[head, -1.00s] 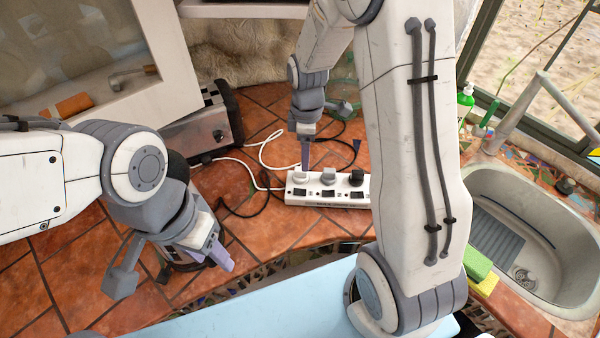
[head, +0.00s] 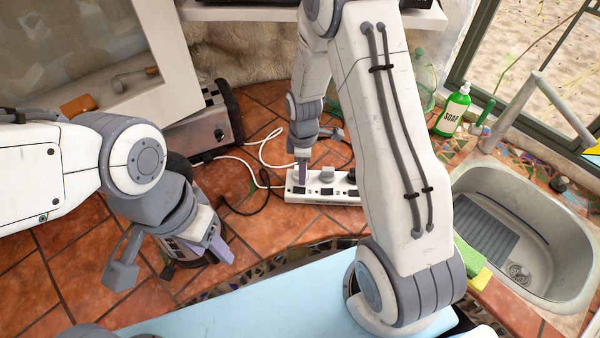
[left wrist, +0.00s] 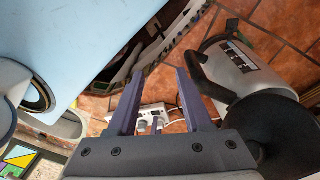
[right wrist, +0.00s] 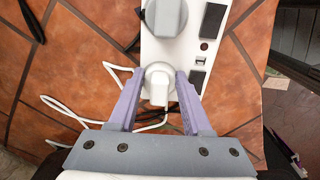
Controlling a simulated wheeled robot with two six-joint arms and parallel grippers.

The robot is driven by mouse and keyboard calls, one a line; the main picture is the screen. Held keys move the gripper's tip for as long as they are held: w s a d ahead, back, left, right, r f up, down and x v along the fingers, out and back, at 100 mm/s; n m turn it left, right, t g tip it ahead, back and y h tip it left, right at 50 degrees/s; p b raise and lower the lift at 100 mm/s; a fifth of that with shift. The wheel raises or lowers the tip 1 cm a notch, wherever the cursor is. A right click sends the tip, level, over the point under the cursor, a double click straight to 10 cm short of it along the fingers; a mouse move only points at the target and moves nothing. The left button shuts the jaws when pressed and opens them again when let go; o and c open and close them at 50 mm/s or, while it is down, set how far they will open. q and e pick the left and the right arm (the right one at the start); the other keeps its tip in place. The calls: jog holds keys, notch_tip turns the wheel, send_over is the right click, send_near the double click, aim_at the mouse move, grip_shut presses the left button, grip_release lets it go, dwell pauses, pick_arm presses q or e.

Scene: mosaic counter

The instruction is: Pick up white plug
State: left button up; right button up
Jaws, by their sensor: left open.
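The white plug (right wrist: 158,84) sits in the end socket of the white power strip (right wrist: 212,62), its white cord running off to the left. My right gripper (right wrist: 161,80) has its fingers on either side of the plug. The fingers look as wide apart as the left pair, so I read it as open. In the head view the right gripper (head: 303,178) is low at the strip's left end and hides the plug. My left gripper (head: 222,250) is open and empty, over the counter at the left; it also shows in the left wrist view (left wrist: 158,75).
A grey plug (right wrist: 166,16) sits in the adjoining socket. A dark plug is at the far end. A toaster (head: 205,128) stands behind left. A green soap bottle (head: 453,110), a sink (head: 540,235) and sponges (head: 472,265) are at the right. Loose cords lie left of the strip.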

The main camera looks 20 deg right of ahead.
grip_shut()
jog(key=shift+r+b, duration=0.3)
jog(key=shift+r, duration=0.4)
notch_tip(320, 180, up, 3)
jog(key=shift+w+f+b, duration=0.1)
jog(key=shift+b, duration=0.4)
jog(key=s+d+r+b, duration=0.2)
jog(key=s+d+r, duration=0.4)
jog(key=s+d, duration=0.2)
jog(key=shift+s+r, duration=0.35)
jog(key=shift+r, duration=0.05)
